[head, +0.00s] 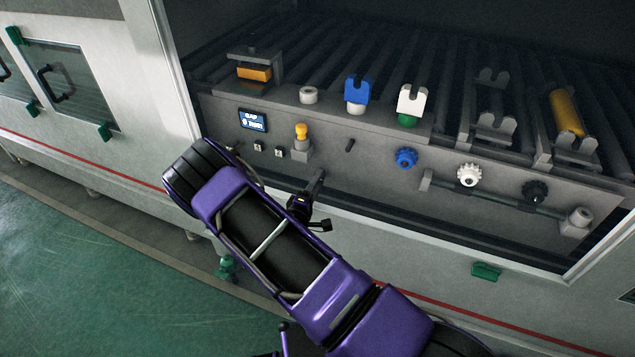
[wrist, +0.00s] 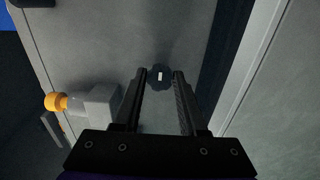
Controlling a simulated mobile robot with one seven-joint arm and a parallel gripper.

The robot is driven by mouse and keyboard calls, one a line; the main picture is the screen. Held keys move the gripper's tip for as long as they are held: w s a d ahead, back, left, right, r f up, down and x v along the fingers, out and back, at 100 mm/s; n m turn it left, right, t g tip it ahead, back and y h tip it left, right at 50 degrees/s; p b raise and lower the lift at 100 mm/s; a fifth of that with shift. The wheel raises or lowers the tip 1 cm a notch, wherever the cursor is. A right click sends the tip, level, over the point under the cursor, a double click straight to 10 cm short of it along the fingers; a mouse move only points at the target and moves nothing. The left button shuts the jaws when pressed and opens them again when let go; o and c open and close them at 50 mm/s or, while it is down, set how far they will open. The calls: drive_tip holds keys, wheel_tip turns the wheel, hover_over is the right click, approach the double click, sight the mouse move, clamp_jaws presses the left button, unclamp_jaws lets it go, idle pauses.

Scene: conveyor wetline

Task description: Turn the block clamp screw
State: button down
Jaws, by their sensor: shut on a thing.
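A small dark round knob with a pale mark on its face (wrist: 159,73), which I take for the block clamp screw, sits against the grey panel in the wrist view. My gripper (wrist: 160,77) is shut on it, one dark fingertip on each side. In the head view my gripper (head: 316,182) reaches the lower part of the machine's front panel (head: 385,185), and the knob cannot be made out there. A grey clamp block with an orange piece (head: 254,72) stands at the upper left of the rollers.
A yellow knob on a grey block (head: 301,131) is close by; it also shows in the wrist view (wrist: 57,102). A small display (head: 253,121) is left of it. Blue (head: 406,157), white (head: 469,174) and dark (head: 535,192) knobs line the panel to the right.

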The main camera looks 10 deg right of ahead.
drive_tip(key=shift+c, duration=2.2)
unclamp_jaws()
drive_tip(key=shift+s+a, duration=0.1)
drive_tip(key=v, duration=1.7)
drive_tip(key=shift+s, duration=0.1)
